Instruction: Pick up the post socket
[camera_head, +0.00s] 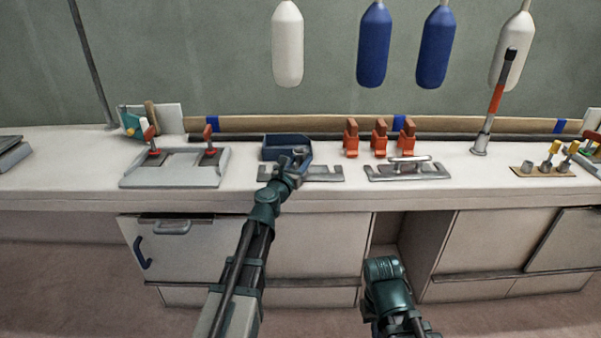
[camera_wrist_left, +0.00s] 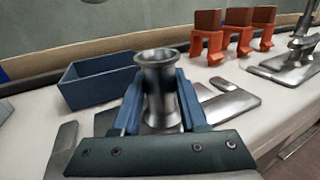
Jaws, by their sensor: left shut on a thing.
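The post socket (camera_wrist_left: 161,88) is a shiny grey metal, spool-shaped tube with a flared rim. In the left wrist view it stands upright between the two blue fingers of my left gripper (camera_wrist_left: 160,100), which is shut on it. In the head view my left gripper (camera_head: 297,160) is over the worktop, in front of a blue box, and the socket is small and mostly hidden there. Flat grey metal plates (camera_head: 325,174) lie beneath and beside the gripper. My right gripper is not in view; only a part of my right arm shows low in the head view.
The open blue box (camera_head: 272,142) stands just behind my left gripper. Several orange clamps (camera_head: 379,140) stand to its right. A metal fitting (camera_head: 408,170) is on the worktop further right, and a grey tray (camera_head: 175,175) at left. A red-and-black handled post (camera_head: 490,115) rises at right.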

